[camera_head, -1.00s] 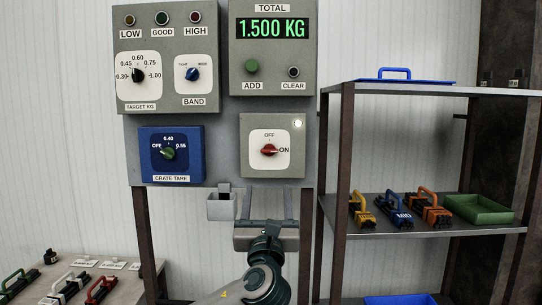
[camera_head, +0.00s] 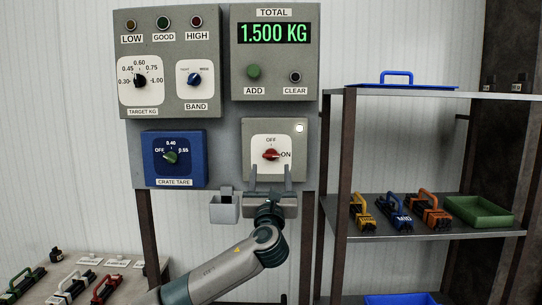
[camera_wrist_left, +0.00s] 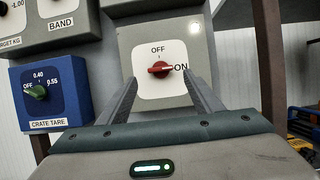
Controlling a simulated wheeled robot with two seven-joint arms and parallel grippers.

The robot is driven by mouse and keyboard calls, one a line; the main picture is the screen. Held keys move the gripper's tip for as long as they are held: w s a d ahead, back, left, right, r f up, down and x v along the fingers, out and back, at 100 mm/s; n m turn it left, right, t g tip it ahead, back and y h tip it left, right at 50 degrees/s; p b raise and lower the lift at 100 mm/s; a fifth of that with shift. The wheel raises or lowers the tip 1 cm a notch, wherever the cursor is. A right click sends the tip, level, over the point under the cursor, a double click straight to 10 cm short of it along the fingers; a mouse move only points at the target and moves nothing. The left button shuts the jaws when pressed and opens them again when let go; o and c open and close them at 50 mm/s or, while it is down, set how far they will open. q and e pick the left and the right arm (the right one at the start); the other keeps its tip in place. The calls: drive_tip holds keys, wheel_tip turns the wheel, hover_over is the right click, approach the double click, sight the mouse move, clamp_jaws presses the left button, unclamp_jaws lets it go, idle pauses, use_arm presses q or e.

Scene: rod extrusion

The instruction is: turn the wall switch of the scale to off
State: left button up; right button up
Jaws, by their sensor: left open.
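The wall switch is a red knob (camera_head: 271,155) on a white plate in a grey box (camera_head: 250,130), with OFF marked above and ON at the right. The knob lies level, pointing toward ON; it also shows in the left wrist view (camera_wrist_left: 160,69). A white lamp (camera_head: 299,128) is lit at the box's upper right. My left gripper (camera_head: 271,172) is open just below the knob. In the left wrist view its fingers (camera_wrist_left: 160,85) stand apart on either side below the knob, with nothing between them. My right gripper is not in view.
A blue crate tare box (camera_head: 150,178) sits left of the switch box. A panel with TARGET KG and BAND dials (camera_head: 130,100) and the total display (camera_head: 274,33) are above. A small grey holder (camera_head: 223,210) is lower left. A shelf (camera_head: 395,90) stands at the right.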

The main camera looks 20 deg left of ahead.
sight(271, 157)
use_arm(q)
drive_tip(key=shift+p+x, duration=0.9)
drive_tip(key=shift+x, duration=2.1)
drive_tip(key=c, duration=1.1)
